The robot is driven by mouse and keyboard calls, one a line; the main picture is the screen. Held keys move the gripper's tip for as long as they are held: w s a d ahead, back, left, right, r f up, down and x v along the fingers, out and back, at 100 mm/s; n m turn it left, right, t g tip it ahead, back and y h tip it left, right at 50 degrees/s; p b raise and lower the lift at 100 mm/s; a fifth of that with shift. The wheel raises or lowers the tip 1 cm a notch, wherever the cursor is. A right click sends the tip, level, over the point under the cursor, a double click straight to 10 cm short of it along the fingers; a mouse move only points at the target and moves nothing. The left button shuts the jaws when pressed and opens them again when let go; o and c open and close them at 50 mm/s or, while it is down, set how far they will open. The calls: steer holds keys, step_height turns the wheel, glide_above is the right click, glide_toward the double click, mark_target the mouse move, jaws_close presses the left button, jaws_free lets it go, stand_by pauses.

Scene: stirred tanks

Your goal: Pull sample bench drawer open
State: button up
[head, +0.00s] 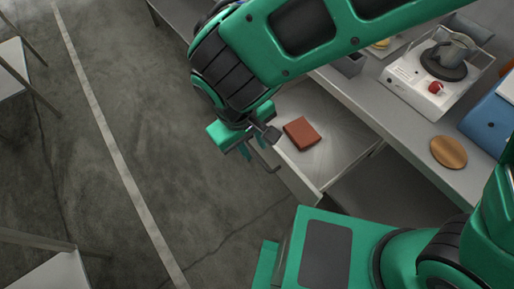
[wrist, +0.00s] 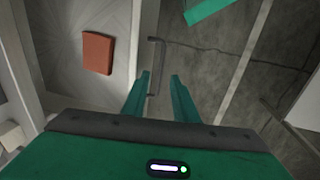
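The sample bench drawer (head: 338,140) stands pulled out from under the bench, with its inside showing. A reddish-brown box (head: 301,133) lies in it; the box also shows in the wrist view (wrist: 98,53). The drawer's dark bar handle (wrist: 158,62) is on its front face and shows in the head view (head: 271,166) just below my fingers. My gripper (head: 253,145) is open, its two green fingers apart in the wrist view (wrist: 160,92). The handle's near end shows between the fingers, close to the left one. I cannot tell whether they touch.
The grey bench top (head: 400,118) holds a white stirrer device (head: 425,85), a round wooden disc (head: 449,152) and a blue box (head: 493,122). Open concrete floor (head: 150,120) lies left of the drawer. Pale tables stand at the left edge.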

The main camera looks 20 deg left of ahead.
steer(key=r, duration=0.5)
steer(key=shift+s+a+r, duration=0.3)
steer(key=shift+s+a, duration=0.05)
steer(key=shift+s, duration=0.05)
steer(key=w+d+r+m, duration=0.2)
steer(key=w+d, duration=0.3)
steer(key=d, duration=0.4)
steer(key=w+d+r+m+h, duration=0.1)
steer(key=w+d+m, duration=0.25)
steer(key=d, duration=0.45)
steer(key=w+d+r+m, duration=0.2)
steer(key=w+d, duration=0.3)
steer(key=d, duration=0.4)
steer(key=s+d+r+m+g+y, duration=0.1)
steer(key=s+d+m, duration=0.25)
steer(key=d, duration=0.65)
steer(key=s+d+r+m+g, duration=0.1)
steer(key=s+d+m, duration=0.25)
steer(key=d, duration=0.75)
steer(key=s+d+m+y, duration=0.1)
steer(key=s+d+m, duration=0.1)
steer(key=s+d, duration=0.2)
steer(key=s, duration=0.3)
steer(key=shift+s+d+f+y, duration=0.2)
steer(key=shift+s+d+y, duration=0.05)
steer(key=shift+s+y, duration=0.05)
